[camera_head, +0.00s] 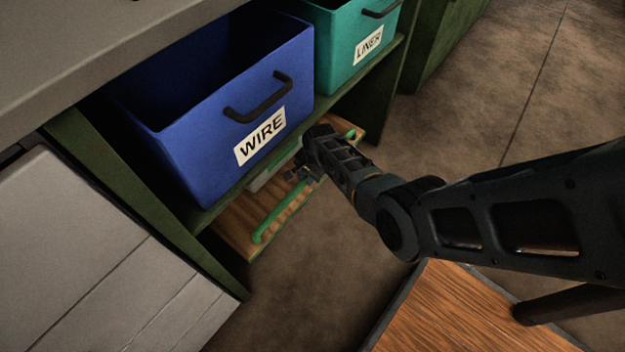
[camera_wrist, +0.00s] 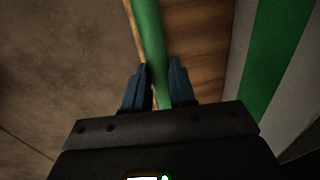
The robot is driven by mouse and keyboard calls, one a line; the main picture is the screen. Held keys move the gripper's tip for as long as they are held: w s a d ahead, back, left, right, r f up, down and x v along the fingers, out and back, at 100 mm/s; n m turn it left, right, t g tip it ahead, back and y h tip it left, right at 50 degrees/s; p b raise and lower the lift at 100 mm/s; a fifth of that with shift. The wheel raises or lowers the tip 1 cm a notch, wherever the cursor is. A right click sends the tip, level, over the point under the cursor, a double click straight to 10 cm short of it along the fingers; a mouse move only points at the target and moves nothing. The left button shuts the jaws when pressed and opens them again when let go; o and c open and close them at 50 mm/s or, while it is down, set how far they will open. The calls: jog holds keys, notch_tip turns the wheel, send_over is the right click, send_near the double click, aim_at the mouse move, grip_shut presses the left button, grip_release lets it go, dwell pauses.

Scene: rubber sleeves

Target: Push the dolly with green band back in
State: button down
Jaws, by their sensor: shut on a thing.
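The dolly is a low wooden board (camera_head: 235,231) jutting out under the shelf with the blue bin. A green bar handle (camera_head: 275,214) runs along its front edge. A pale box with a green band (camera_wrist: 276,55) stands on the board in the wrist view; in the head view it is mostly hidden by the shelf and my arm. My gripper (camera_head: 306,172) is at the middle of the handle. In the wrist view, my blue fingers (camera_wrist: 160,85) sit on either side of the green bar and are shut on it.
A blue WIRE bin (camera_head: 220,110) and a teal LINER bin (camera_head: 350,45) stand on the shelf above. A green side panel (camera_head: 150,205) and a grey cabinet (camera_head: 90,260) are at left. Brown floor (camera_head: 490,110) is open at right.

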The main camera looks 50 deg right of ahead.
jog(key=shift+w, duration=0.3)
jog(key=shift+w+r, duration=0.1)
jog(key=c, duration=0.9)
grip_release()
jog(key=shift+c, duration=0.2)
